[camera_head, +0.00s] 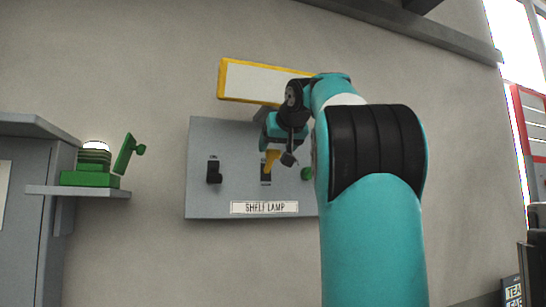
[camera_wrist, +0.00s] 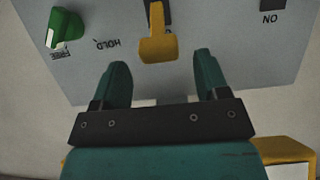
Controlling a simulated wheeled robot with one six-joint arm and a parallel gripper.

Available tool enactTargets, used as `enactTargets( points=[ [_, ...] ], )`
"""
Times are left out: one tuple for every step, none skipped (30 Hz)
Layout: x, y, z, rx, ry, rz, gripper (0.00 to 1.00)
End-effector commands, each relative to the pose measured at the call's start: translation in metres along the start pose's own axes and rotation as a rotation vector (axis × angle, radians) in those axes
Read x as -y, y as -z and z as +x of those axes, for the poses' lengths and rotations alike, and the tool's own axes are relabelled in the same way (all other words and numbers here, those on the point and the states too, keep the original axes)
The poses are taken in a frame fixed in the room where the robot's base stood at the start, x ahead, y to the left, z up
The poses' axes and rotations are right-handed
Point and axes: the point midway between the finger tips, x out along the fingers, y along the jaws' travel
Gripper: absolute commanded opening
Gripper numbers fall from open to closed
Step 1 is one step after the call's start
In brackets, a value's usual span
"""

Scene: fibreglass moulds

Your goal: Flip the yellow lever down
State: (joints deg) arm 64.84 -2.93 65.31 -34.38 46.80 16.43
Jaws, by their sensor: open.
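The yellow lever (camera_head: 270,160) is on a grey wall panel (camera_head: 230,139) labelled "SHELF LAMP". It sits at a dark slot (camera_head: 265,180) between a black switch and a green knob. In the wrist view, where the panel appears upside down, the yellow lever (camera_wrist: 158,47) is at the top middle, sticking out toward the camera. My gripper (camera_head: 281,156) is in front of the lever. In the wrist view its two dark teal fingers (camera_wrist: 161,64) are apart, one on each side of the lever's line, with nothing held. I cannot tell whether they touch it.
The black switch (camera_head: 214,172) is left of the lever; the green knob (camera_head: 307,174) is right, also seen in the wrist view (camera_wrist: 65,27). A yellow-framed board (camera_head: 262,81) is above the panel. A shelf (camera_head: 60,191) at left holds a green device (camera_head: 90,178).

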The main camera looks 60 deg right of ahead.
Motion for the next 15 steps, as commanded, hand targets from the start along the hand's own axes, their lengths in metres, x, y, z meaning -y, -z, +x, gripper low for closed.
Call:
enactTargets(
  points=[
    [0.002, -0.001, 0.009, 0.002, 0.004, -0.001, 0.68],
    [0.001, 0.001, 0.013, 0.002, 0.003, 0.001, 0.68],
    [0.001, 0.001, 0.018, 0.003, 0.003, 0.0, 0.68],
    [0.001, 0.001, 0.022, 0.002, 0.003, 0.001, 0.68],
    [0.001, 0.001, 0.025, 0.001, 0.002, 0.001, 0.68],
    [0.0, 0.001, 0.028, 0.0, 0.001, 0.0, 0.68],
    [0.0, 0.001, 0.03, 0.0, 0.0, 0.0, 0.68],
    [0.0, 0.001, 0.031, 0.0, 0.0, 0.0, 0.68],
    [0.0, 0.001, 0.033, 0.0, 0.0, 0.0, 0.68],
    [0.0, 0.001, 0.034, 0.0, 0.0, 0.0, 0.68],
    [0.0, 0.001, 0.034, 0.0, -0.001, 0.0, 0.68],
    [0.0, 0.001, 0.035, 0.0, -0.001, 0.0, 0.68],
    [0.0, 0.001, 0.035, 0.0, -0.001, 0.0, 0.68],
    [0.0, 0.001, 0.035, -0.001, -0.002, 0.0, 0.68],
    [0.0, 0.001, 0.035, -0.001, -0.002, 0.0, 0.68]
  ],
)
